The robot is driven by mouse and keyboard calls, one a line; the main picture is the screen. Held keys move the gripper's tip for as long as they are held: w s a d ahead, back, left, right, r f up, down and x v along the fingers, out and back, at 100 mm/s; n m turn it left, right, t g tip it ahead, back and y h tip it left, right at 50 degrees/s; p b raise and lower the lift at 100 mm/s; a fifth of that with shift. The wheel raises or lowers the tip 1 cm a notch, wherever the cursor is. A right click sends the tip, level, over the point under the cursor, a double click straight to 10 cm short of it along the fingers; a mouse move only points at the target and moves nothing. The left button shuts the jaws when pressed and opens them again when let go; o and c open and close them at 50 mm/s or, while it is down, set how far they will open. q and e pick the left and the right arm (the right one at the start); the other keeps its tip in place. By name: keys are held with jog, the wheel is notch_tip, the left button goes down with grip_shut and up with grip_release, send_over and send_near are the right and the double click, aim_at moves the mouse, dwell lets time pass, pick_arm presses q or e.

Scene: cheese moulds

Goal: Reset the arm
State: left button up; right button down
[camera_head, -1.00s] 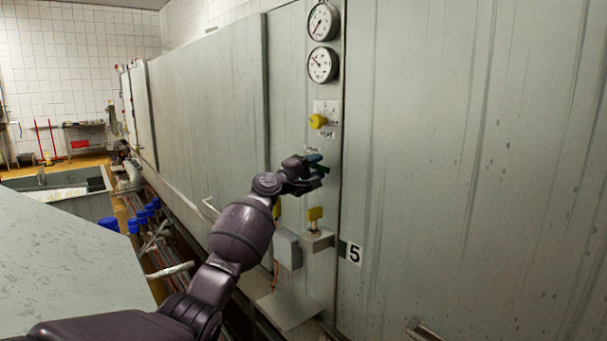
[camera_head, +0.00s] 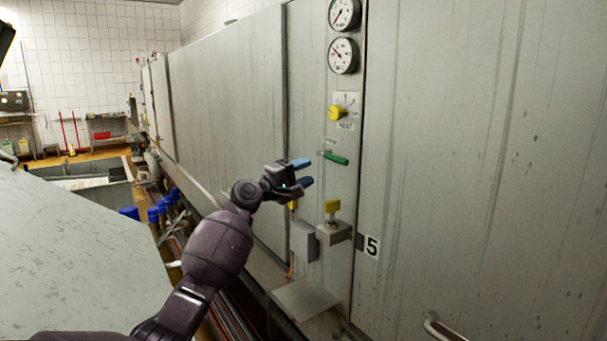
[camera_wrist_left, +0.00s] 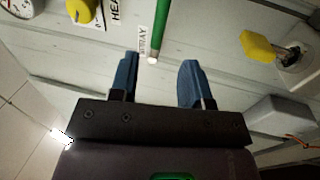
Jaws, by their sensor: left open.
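My left gripper (camera_head: 305,172) reaches in from the lower left in the head view. Its two blue fingers are apart with nothing between them, a little left of a green lever handle (camera_head: 335,159) on the grey machine panel. In the left wrist view the open fingers (camera_wrist_left: 158,82) point toward the panel, and the green handle (camera_wrist_left: 161,28) lies ahead of the gap, apart from the fingers. My right gripper is not in view.
A yellow knob (camera_head: 336,112) and two round gauges (camera_head: 343,56) sit above the lever. A yellow-topped valve (camera_head: 333,207) sticks out below it, near a grey box (camera_head: 304,241). A pale sloping surface (camera_head: 70,260) fills the lower left.

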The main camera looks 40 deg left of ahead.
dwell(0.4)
pick_arm(q)
jog(key=s+d+f+m+g+y, duration=0.1)
jog(key=s+d+f+m+y, duration=0.1)
jog(key=s+d+f+m, duration=0.45)
jog(key=s+d+f+m+y, duration=0.1)
jog(key=f+m+y, duration=0.15)
jog(key=f, duration=0.75)
jog(key=s+d+f+m+g+y, duration=0.1)
jog(key=s+d+f+m+y, duration=0.1)
jog(key=s+d+f+m, duration=0.35)
jog(key=s+d+f+g, duration=0.2)
jog(key=s+f, duration=1)
jog(key=s+d+f+g, duration=0.3)
jog(key=s+f, duration=0.8)
jog(key=s, duration=0.2)
jog(key=shift+f+y, duration=0.35)
jog(key=shift+f, duration=0.05)
jog(key=shift+s, duration=0.15)
